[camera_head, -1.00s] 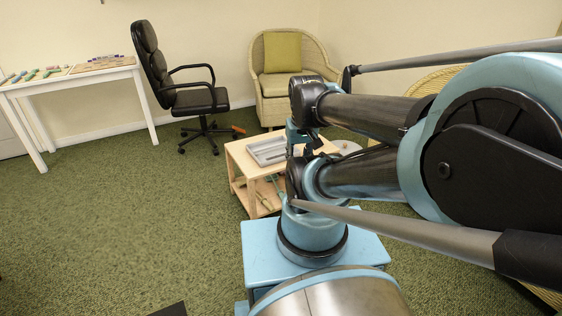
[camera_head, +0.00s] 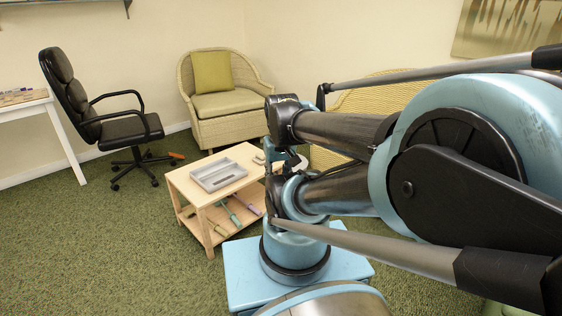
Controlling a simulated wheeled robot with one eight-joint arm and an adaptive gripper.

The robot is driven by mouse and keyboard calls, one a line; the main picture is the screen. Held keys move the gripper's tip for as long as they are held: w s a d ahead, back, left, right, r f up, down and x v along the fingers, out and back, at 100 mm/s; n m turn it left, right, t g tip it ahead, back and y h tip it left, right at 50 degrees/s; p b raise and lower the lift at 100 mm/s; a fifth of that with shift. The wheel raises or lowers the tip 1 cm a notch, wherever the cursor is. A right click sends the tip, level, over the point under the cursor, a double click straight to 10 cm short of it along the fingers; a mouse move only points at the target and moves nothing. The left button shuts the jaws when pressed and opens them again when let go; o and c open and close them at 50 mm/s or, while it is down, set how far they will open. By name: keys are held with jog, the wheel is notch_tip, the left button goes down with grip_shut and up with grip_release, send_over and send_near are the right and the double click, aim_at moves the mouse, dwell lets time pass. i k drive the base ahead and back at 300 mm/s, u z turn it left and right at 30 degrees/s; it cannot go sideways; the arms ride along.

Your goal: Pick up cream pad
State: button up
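I cannot clearly make out a cream pad. A small pale item (camera_head: 259,158) lies at the right back of the low wooden table (camera_head: 207,190), partly behind my arm, and is too small to identify. The cream seat cushion (camera_head: 228,103) of the wicker armchair is also in view. My arm fills the right half of the head view. I cannot make out my gripper's fingers in it.
A grey divided tray (camera_head: 218,175) is on the low table, with several tools (camera_head: 232,214) on its lower shelf. A black office chair (camera_head: 110,120) and a white desk (camera_head: 50,115) stand left. The wicker armchair (camera_head: 205,128) holds a green pillow (camera_head: 212,73). Green carpet is clear at front left.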

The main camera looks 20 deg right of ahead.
aim_at(259, 159)
jog(key=u, duration=0.7)
jog(key=i, duration=0.5)
jog(key=z, duration=2)
